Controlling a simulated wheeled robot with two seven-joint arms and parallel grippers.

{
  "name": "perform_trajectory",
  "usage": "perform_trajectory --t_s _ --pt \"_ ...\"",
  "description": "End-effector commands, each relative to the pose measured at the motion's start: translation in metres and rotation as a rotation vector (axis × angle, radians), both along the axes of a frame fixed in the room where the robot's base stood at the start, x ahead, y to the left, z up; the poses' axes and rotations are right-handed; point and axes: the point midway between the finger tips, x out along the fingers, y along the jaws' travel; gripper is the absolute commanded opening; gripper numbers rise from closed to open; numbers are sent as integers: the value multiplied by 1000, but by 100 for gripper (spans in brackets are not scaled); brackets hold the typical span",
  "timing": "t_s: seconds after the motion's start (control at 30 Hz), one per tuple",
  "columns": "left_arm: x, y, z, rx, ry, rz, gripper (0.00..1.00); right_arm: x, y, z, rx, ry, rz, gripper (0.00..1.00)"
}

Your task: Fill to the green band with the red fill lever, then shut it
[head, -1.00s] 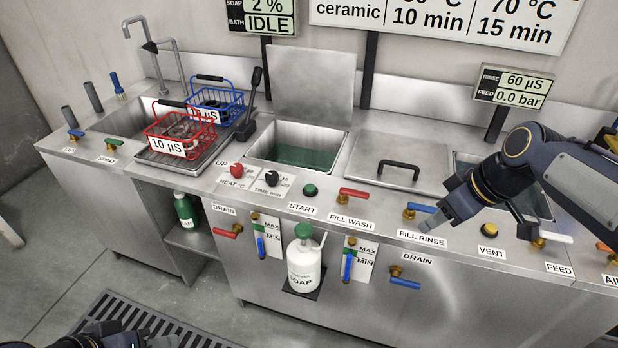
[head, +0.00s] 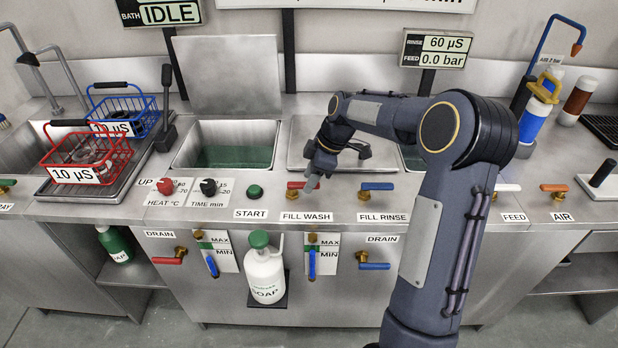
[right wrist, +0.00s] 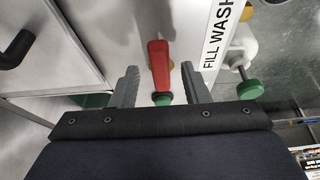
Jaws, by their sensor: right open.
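The red fill lever (head: 303,184) sits on the counter above the FILL WASH label (head: 292,216). In the right wrist view the red lever (right wrist: 159,65) lies between the two fingers of my open right gripper (right wrist: 158,84), with gaps on both sides. In the head view my right gripper (head: 313,180) is right at this lever and partly covers it. The open wash tank (head: 270,134) holds dark green liquid (head: 232,157). A level gauge (head: 218,254) on the front panel has MAX and MIN marks, a green band and a blue column. My left gripper is out of view.
The blue FILL RINSE lever (head: 377,186) is close on the right. The green START button (head: 255,191) is on the left. A lidded tank's black handle (head: 352,146) lies behind the gripper. A white soap bottle (head: 265,272) hangs on the front panel.

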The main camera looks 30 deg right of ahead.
Motion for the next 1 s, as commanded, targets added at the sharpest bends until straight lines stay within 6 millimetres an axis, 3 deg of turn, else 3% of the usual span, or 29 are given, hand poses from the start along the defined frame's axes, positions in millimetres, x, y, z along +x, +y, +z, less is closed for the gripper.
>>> perform_trajectory --t_s 0.33,0.63,0.87,1.0 --pt "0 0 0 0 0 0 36 1 2 -5 0 0 -1 40" --pt "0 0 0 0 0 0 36 1 2 -4 0 0 -1 1" --pt "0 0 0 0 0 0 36 1 2 -4 0 0 2 0" --pt "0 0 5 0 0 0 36 6 -1 -4 2 2 106 0"
